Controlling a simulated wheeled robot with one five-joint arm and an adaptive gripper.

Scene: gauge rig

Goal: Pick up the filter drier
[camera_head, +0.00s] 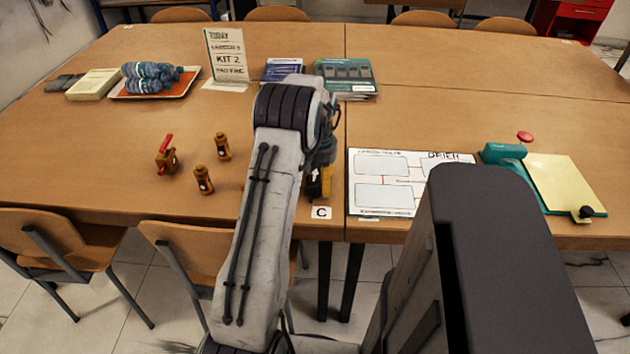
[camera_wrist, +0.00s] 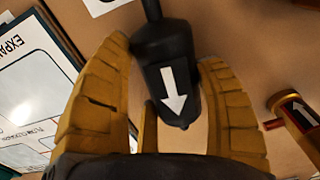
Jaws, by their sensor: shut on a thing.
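The filter drier (camera_wrist: 168,72) is a black cylinder with a white arrow and a thin stem at one end. My arm hides much of the gripper and drier there. I cannot tell whether the drier still touches the table.
Brass fittings (camera_head: 204,180) and a red-handled valve (camera_head: 166,157) stand to the left. A card sign (camera_head: 227,55), booklets and a tray (camera_head: 184,89) are farther back.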

